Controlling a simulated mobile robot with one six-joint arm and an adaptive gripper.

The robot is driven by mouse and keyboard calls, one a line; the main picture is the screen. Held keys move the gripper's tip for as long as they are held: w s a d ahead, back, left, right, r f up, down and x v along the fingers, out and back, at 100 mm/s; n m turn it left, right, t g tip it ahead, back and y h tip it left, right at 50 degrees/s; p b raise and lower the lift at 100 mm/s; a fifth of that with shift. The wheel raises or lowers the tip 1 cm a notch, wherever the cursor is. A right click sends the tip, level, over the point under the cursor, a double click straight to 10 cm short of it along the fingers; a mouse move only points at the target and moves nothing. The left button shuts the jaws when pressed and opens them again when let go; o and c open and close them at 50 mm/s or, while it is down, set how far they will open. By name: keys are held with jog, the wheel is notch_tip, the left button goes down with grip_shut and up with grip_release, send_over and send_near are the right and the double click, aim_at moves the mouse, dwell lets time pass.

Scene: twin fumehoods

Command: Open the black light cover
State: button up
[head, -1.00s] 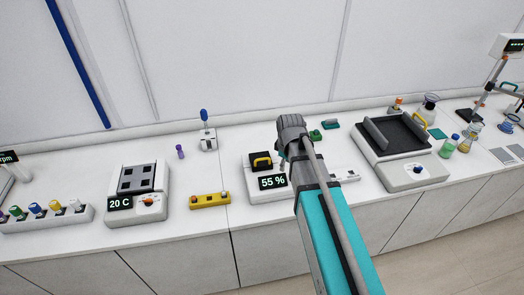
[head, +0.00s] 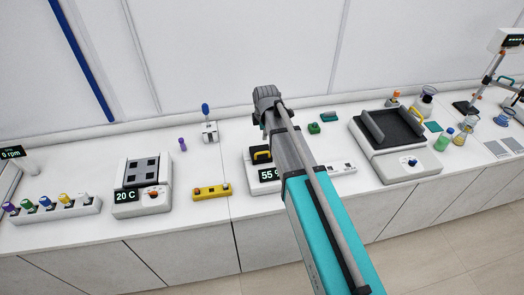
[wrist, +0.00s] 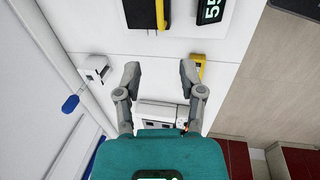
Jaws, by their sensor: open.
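The black light cover (head: 261,150) has a yellow handle and sits on top of a white device with a "55 %" display (head: 268,175). In the head view my arm hides its right side. In the wrist view the cover (wrist: 138,14) is at the top edge, partly cut off, with a yellow strip along its right side. My gripper (wrist: 160,70) is open and empty, its two fingers spread above the bench. The cover lies beyond the fingertips, apart from them. The cover looks shut.
A blue-knobbed lever stand (head: 209,131) is behind. A black-topped device (head: 395,140) and glassware are at right.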

aim_at(262, 153)
jog(key=shift+f, duration=0.2)
jog(key=w+f+b, duration=0.1)
jog(key=f+b, duration=0.7)
jog(key=b, duration=0.1)
jog(key=w+f+b, duration=0.1)
jog(key=f+b, duration=0.3)
jog(key=f, duration=0.1)
jog(key=shift+w+a+f, duration=0.1)
jog(key=shift+w+a, duration=0.15)
jog(key=shift+w, duration=0.05)
dwell(0.3)
jog(key=shift+c, duration=0.2)
grip_shut()
